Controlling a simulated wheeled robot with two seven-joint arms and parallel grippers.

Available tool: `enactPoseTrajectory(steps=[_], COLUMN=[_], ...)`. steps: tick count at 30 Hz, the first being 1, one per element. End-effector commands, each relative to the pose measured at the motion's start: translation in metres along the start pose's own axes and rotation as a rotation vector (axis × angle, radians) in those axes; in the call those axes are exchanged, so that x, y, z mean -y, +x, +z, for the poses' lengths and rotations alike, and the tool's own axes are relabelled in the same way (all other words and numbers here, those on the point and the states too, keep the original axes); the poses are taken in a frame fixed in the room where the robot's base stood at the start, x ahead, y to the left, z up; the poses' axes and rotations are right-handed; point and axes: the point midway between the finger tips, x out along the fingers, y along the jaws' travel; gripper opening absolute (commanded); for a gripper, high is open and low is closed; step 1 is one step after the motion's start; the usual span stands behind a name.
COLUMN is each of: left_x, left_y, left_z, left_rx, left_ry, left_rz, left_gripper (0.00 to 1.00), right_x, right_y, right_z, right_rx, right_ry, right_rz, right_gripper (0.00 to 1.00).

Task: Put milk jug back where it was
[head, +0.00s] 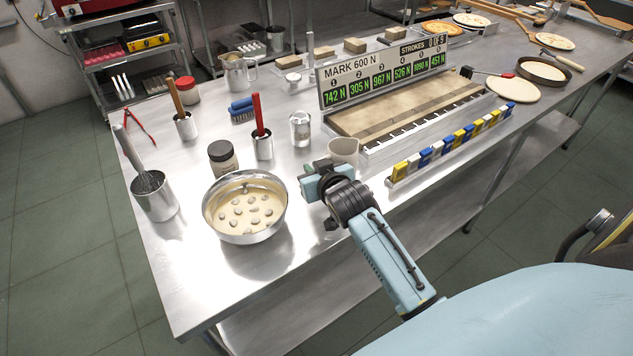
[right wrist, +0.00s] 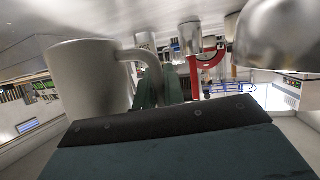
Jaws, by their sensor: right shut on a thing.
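The white milk jug (head: 343,151) is near the middle of the steel table, just behind my right gripper and in front of the strip with the number display. My right gripper (head: 322,180) is shut on the jug's handle. In the right wrist view the jug (right wrist: 85,85) stands roughly upright at the left, and the fingers (right wrist: 160,90) close on its handle. I cannot tell whether its base touches the table. My left gripper is not in view.
A steel bowl of batter (head: 245,238) is left of my right gripper. Blue, white and yellow blocks (head: 450,143) line the right. Bare table lies in front.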

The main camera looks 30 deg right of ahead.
Motion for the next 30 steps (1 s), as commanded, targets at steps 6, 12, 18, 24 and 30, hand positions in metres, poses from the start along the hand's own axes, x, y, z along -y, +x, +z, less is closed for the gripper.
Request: enactPoseTrajectory(steps=[6,12,18,24,30], left_x=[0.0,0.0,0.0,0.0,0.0], left_y=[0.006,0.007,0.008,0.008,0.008], left_z=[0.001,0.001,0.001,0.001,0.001], left_rx=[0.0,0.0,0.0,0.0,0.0], left_ry=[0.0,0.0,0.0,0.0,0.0], left_rz=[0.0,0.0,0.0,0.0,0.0], left_gripper=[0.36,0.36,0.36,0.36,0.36], right_x=[0.001,0.002,0.002,0.002,0.002], right_y=[0.01,0.014,0.015,0.015,0.015], right_z=[0.024,0.034,0.035,0.038,0.038], right_rx=[0.001,-0.004,-0.003,0.0,0.0], right_ry=[-0.001,-0.001,-0.002,-0.001,-0.001], right_rz=[0.0,0.0,-0.001,-0.001,-0.001], right_gripper=[0.0,0.0,0.0,0.26,0.32])
